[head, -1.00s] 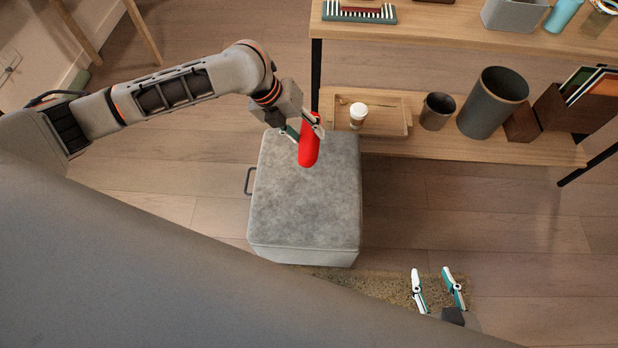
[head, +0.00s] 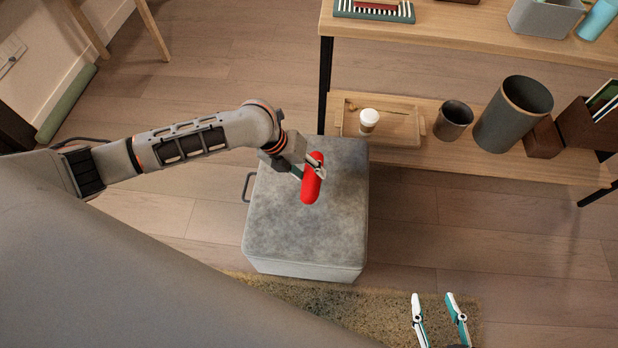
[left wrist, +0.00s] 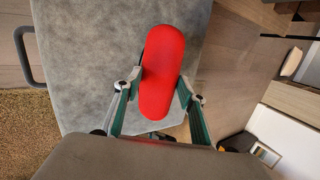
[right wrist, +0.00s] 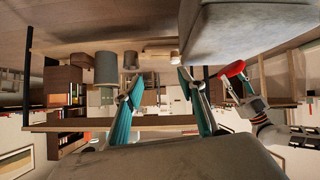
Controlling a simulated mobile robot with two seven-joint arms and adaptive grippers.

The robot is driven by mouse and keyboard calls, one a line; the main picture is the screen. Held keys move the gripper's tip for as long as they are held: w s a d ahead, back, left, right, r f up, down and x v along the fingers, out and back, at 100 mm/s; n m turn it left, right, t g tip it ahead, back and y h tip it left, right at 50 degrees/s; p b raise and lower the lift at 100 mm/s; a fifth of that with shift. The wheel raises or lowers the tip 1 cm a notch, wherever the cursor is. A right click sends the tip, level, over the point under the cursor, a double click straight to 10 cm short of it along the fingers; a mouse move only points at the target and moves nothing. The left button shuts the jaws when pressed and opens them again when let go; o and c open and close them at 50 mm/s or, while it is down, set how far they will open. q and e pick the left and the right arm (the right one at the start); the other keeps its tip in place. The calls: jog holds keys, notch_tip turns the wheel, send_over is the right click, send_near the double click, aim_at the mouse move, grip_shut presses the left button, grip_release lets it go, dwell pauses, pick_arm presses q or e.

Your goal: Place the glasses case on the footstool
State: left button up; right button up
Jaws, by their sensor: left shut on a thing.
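The red glasses case (head: 311,184) is held by my left gripper (head: 309,170) over the grey footstool (head: 270,225). In the left wrist view the case (left wrist: 162,70) sits between the two fingers, with the footstool's top (left wrist: 90,60) behind it. Whether the case touches the stool top or hangs above it I cannot tell for sure. My right gripper (head: 440,312) is open and empty, low at the front right of the footstool. The right wrist view also shows the case (right wrist: 233,69) beside the footstool's edge (right wrist: 225,35).
A wooden shelf unit (head: 400,160) stands behind and right, with a tray, a white cup (head: 369,120) and grey bins (head: 512,112) on its lower board. A shag rug (head: 370,312) lies in front of the footstool. The floor right of the stool is clear.

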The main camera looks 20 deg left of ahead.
aim_at(304, 177)
pick_arm(q)
jog(key=f, duration=0.2)
jog(key=f+b, duration=0.1)
jog(key=f, duration=0.1)
jog(key=shift+s+f, duration=0.1)
jog(key=shift+s, duration=0.2)
jog(key=shift+w+f, duration=0.15)
jog(key=shift+f, duration=0.2)
jog(key=shift+r, duration=0.15)
jog(key=o, duration=1.5)
pick_arm(e)
jog(key=shift+w+a+r+y, duration=0.2)
jog(key=shift+a+r, duration=0.1)
jog(key=shift+a, duration=0.2)
jog(key=shift+w+a+r+y, duration=0.1)
jog(key=shift+w+a+r, duration=0.15)
jog(key=shift+a, duration=0.2)
jog(key=shift+s, duration=0.15)
